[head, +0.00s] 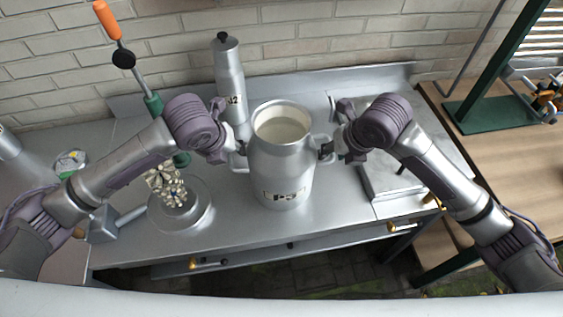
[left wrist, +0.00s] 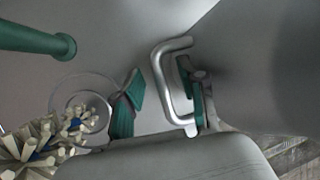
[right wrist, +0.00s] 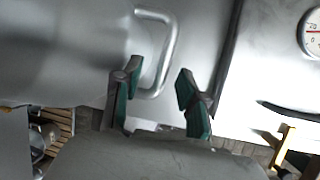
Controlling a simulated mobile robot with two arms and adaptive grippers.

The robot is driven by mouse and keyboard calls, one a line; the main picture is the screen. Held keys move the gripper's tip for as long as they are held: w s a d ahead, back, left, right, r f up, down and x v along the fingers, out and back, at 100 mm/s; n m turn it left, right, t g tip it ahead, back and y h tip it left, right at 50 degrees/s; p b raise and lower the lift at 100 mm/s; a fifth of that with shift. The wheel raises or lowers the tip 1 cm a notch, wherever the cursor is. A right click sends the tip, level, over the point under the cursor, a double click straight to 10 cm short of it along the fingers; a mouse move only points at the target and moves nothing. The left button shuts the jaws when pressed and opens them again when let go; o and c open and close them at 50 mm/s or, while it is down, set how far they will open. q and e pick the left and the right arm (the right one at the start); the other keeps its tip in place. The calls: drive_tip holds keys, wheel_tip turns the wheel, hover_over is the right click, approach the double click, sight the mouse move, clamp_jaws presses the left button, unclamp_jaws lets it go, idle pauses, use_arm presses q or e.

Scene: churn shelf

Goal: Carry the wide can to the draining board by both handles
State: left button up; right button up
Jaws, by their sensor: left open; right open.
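The wide can (head: 281,172), open-topped and silver with a dark-lettered label, stands upright on the metal counter. My left gripper (head: 237,157) is open at its left handle. In the left wrist view the handle's bar (left wrist: 163,75) lies between the green-padded fingers (left wrist: 162,98), with a gap showing. My right gripper (head: 327,149) is open at the right handle. In the right wrist view that handle's bar (right wrist: 167,65) lies between the fingers (right wrist: 160,90), also with a gap. A raised flat metal panel (head: 385,185) is to the can's right; I cannot tell if it is the draining board.
A narrow can (head: 228,80) with a black knob stands behind the wide can. A brush (head: 165,180) is over a round metal dish (head: 205,212) at left. An orange-handled tool (head: 107,20) rises at back left. A wooden bench (head: 510,165) adjoins at right.

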use_arm(q)
drive_tip(key=shift+w+f, duration=0.15)
drive_tip(key=shift+f, duration=0.35)
use_arm(e)
drive_tip(key=shift+w+a+f, duration=0.1)
drive_tip(key=shift+w+f, duration=0.05)
drive_tip(key=shift+f, duration=0.35)
use_arm(q)
clamp_jaws()
use_arm(e)
clamp_jaws()
use_arm(q)
drive_tip(key=shift+r, duration=0.1)
use_arm(e)
drive_tip(key=shift+r, duration=0.1)
